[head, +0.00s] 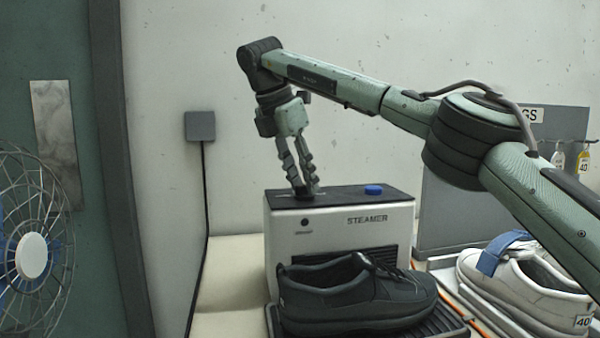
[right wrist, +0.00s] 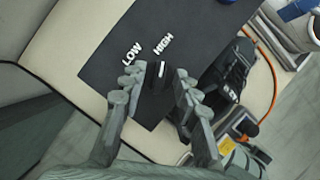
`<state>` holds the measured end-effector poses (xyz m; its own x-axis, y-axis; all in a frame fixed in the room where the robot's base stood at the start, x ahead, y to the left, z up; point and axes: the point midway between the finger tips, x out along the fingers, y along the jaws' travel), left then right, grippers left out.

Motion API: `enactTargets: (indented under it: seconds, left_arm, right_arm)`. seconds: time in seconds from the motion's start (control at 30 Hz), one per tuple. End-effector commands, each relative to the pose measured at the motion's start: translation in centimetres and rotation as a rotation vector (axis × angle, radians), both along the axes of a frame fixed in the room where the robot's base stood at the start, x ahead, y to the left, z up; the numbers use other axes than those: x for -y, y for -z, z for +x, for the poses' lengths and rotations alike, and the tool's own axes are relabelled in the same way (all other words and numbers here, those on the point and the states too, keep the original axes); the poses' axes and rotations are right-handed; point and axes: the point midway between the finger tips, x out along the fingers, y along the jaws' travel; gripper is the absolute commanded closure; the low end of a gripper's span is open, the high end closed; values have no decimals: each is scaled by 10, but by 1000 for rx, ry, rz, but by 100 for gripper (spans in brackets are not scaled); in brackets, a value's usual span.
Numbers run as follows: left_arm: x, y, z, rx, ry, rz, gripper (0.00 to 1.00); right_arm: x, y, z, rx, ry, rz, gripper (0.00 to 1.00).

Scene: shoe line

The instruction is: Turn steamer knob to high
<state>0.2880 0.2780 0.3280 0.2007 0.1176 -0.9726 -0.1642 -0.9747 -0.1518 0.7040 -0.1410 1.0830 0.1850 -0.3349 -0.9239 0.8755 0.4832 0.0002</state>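The white steamer (head: 285,245) with a dark top stands against the back wall, with "STEAMER" on its front. In the right wrist view, its dark top (right wrist: 110,75) carries the white labels LOW (right wrist: 131,53) and HIGH (right wrist: 163,43). The black knob (right wrist: 157,80) has a white mark that points roughly toward HIGH. My right gripper (head: 307,190) reaches down to the left part of the top. In the wrist view, its open fingers (right wrist: 161,76) stand on either side of the knob, apparently with gaps. In the head view the knob is hard to make out. My left gripper is out of view.
A blue button (head: 373,190) sits on the steamer's top, right of my gripper. A black shoe (head: 350,300) stands in front. A white shoe (head: 520,285) with a blue strap is at the right. A wire fan (head: 32,256) is at the left.

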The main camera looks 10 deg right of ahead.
Motion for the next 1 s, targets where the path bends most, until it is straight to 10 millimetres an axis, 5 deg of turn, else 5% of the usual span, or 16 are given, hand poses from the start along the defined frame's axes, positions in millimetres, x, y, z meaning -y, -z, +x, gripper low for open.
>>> enactTargets:
  seconds: [0.17, 0.53, 1.0]
  left_arm:
    - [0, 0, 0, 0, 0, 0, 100]
    - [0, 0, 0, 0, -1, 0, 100]
    - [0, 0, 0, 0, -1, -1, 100]
  right_arm:
    - [-7, -16, -3, 3, -2, 0, 69]
    - [-34, -90, -18, 7, 3, -2, 69]
    - [-40, -110, -23, 2, 1, 0, 69]
